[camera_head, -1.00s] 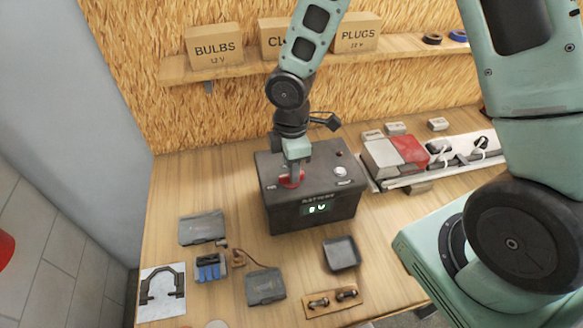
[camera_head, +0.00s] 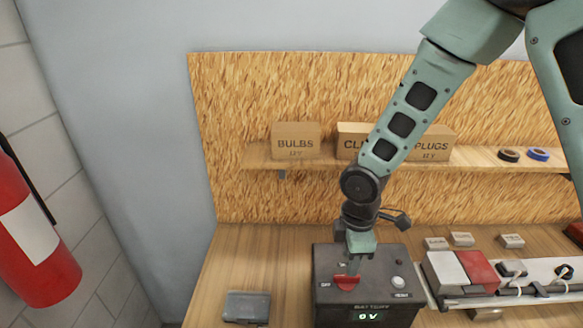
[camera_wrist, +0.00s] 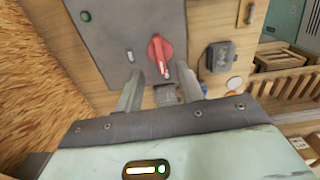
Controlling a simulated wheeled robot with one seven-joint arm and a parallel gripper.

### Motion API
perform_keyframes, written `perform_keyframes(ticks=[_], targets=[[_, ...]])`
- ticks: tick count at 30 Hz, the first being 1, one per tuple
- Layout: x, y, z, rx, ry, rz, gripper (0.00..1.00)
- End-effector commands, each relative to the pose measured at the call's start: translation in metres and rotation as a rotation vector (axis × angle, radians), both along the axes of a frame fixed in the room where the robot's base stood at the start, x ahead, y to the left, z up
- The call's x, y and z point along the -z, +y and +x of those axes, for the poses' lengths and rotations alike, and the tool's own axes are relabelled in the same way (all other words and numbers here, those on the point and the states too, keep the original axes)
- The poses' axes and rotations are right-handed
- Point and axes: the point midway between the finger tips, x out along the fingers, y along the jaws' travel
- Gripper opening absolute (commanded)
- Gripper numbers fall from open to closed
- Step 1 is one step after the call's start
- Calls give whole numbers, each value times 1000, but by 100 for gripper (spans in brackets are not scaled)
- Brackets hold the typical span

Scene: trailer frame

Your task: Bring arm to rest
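My arm comes down from the top right in the head view. My gripper (camera_head: 347,264) points down at the red knob (camera_head: 346,283) on top of the dark battery box (camera_head: 325,296). Whether it touches the knob is unclear there. In the wrist view, my gripper (camera_wrist: 158,78) has its two fingers apart with nothing held between them. A red knob (camera_wrist: 158,52) on a grey panel (camera_wrist: 120,45) shows just beyond and between the fingertips. The box's display reads 0 V, and its lower front is cut off by the picture's edge.
A shelf (camera_head: 258,160) with cardboard boxes and tape rolls is behind my arm. Right of the battery are a red and grey block (camera_head: 462,270) and a strip with cables. A grey case (camera_head: 246,307) lies left. A red fire extinguisher (camera_head: 38,265) stands far left.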

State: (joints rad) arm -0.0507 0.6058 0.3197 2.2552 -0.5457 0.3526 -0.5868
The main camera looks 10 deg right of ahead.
Motion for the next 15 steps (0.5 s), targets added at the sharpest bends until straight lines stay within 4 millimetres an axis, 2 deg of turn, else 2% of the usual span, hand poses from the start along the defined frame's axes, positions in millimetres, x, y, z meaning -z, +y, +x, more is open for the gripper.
perform_keyframes(ticks=[4,7,11,15], targets=[[5,9,-10,53,-9,-5,38],[8,21,-29,147,-19,-10,38],[11,38,-66,307,-26,-8,38],[18,52,-112,478,-22,8,38]])
